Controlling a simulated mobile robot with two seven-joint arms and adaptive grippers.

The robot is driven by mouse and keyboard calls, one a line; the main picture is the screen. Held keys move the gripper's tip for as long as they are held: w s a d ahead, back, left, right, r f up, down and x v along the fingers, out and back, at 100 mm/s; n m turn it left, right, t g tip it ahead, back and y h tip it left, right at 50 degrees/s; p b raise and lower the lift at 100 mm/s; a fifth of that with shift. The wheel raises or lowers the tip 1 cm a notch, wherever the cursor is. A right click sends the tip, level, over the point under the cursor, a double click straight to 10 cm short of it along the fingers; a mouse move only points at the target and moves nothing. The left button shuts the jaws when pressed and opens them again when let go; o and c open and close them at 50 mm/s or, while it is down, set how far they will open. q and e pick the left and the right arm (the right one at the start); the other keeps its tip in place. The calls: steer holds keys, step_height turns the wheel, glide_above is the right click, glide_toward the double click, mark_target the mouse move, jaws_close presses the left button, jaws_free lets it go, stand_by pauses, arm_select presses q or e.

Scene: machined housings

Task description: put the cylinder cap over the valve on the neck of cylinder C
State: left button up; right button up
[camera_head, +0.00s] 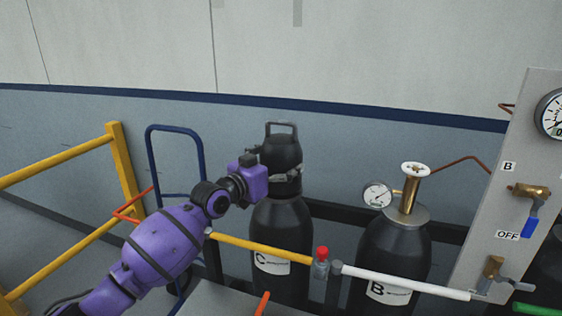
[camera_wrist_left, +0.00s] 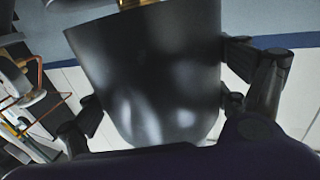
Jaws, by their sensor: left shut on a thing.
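The cylinder cap (camera_head: 282,153), dark with a loop handle on top, is upright above the shoulder of cylinder C (camera_head: 278,238) in the head view. My left gripper (camera_head: 287,177) is shut around the lower part of the cap, coming from the left. In the left wrist view the cap (camera_wrist_left: 150,75) fills the middle between the fingers. A bit of brass (camera_wrist_left: 132,3) shows past its rim at the top edge. The valve of cylinder C is hidden in the head view; I cannot tell how far the cap covers it. My right gripper is not in view.
Cylinder B (camera_head: 390,258), with a gauge (camera_head: 377,194) and brass valve (camera_head: 411,188), stands to the right. A yellow and white rail (camera_head: 400,280) crosses in front. A valve panel (camera_head: 520,170) is at right. A blue hand-truck frame (camera_head: 150,165) and yellow railing (camera_head: 122,165) are at left.

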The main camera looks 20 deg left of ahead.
arm_select(q)
steer(key=shift+f, duration=0.3)
steer(key=shift+f, duration=0.1)
steer(key=o, duration=1.5)
steer(key=shift+c, duration=0.2)
steer(key=shift+f, duration=0.25)
steer(key=v, duration=1.2)
steer(key=shift+r, duration=0.15)
